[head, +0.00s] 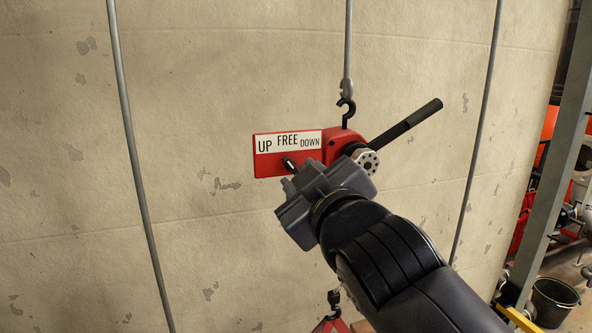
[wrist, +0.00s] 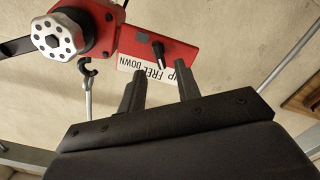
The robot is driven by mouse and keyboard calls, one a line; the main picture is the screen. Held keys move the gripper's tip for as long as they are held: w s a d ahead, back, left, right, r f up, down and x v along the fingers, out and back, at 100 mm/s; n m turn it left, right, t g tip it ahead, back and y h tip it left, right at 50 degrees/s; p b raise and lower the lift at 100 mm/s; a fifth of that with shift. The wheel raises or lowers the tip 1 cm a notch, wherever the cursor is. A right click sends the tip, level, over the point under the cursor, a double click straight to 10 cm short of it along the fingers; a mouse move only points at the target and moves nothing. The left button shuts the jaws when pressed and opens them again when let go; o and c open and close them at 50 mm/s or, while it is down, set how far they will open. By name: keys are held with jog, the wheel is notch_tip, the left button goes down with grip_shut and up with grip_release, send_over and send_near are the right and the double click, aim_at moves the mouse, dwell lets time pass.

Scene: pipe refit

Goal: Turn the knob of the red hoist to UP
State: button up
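The red hoist (head: 342,142) hangs on a hook against the wall and also shows in the wrist view (wrist: 98,18), turned upside down. Its red plate has a white label (head: 288,141) reading UP, FREE, DOWN from left to right. The small black knob (head: 287,164) sits below the label, near FREE; its exact setting is hard to tell. The knob shows clearly in the wrist view (wrist: 159,54). My gripper (head: 297,176) is open and empty, close to the plate. In the wrist view its fingers (wrist: 160,87) point toward the knob, which appears beyond the gap, apart from them.
A black lever (head: 408,122) and a silver round wheel (head: 367,160) stick out at the hoist's right, near my gripper. Grey cables run down the wall on both sides. A grey post (head: 553,150) and a black bucket (head: 553,300) stand at right. The wall's left is clear.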

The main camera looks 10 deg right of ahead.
aim_at(292, 167)
jog(key=s+d, duration=0.1)
jog(key=s, duration=0.5)
jog(key=shift+b, duration=0.45)
jog(key=shift+d, duration=0.1)
jog(key=shift+w+a+p, duration=0.1)
jog(key=shift+w+a, duration=0.25)
jog(key=shift+w, duration=1.4)
jog(key=shift+w+a+p, duration=0.15)
jog(key=shift+w+a, duration=0.2)
jog(key=shift+w, duration=1.45)
jog(key=shift+w+a+p, duration=0.1)
jog(key=shift+w+a, duration=0.25)
jog(key=shift+w, duration=1.4)
